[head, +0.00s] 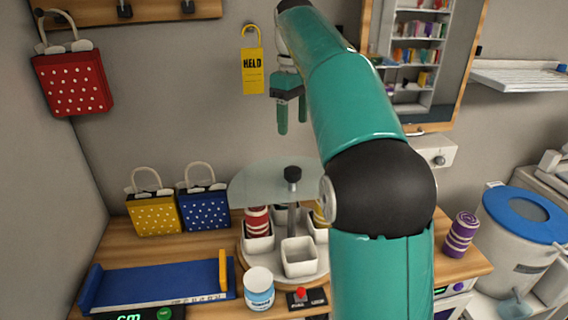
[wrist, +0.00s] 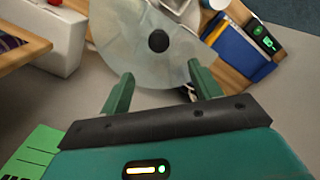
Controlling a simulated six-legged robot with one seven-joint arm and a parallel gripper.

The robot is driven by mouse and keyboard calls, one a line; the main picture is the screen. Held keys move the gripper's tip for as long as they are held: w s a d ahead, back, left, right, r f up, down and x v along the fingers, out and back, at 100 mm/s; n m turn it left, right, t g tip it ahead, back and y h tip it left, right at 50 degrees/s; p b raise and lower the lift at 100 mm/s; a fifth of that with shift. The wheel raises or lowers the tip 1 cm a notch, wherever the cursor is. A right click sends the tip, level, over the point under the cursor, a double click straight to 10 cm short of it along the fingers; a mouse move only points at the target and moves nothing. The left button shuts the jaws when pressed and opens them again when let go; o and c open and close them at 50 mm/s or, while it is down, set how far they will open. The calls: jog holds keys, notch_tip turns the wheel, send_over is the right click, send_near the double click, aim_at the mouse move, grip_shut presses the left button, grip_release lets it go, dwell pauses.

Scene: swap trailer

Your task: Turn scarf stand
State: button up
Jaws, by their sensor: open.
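The scarf stand is a round turntable on the wooden counter, with a clear disc (head: 255,183) on top and a black knob (head: 292,174) at its centre. Under the disc, white square cups (head: 299,257) stand around a post. A red striped roll (head: 257,222) sits in one cup, and a yellow roll (head: 319,214) is partly hidden by my arm. My gripper (head: 292,118) is open and empty, pointing down above the stand, apart from it. In the wrist view the disc (wrist: 125,55) and knob (wrist: 158,41) lie beyond my open fingers (wrist: 160,85).
Yellow (head: 152,214) and blue (head: 204,209) dotted bags stand at the counter's back left. A blue measuring tray (head: 150,284), a jar (head: 259,288) and a red-button box (head: 304,299) are in front. A purple roll (head: 461,235) stands right. A yellow HELD tag (head: 252,72) hangs on the wall.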

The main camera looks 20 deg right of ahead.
aim_at(293, 170)
notch_tip(293, 170, down, 14)
jog(key=shift+w+d+r, duration=0.1)
jog(key=shift+r, duration=0.05)
dwell(0.5)
grip_shut()
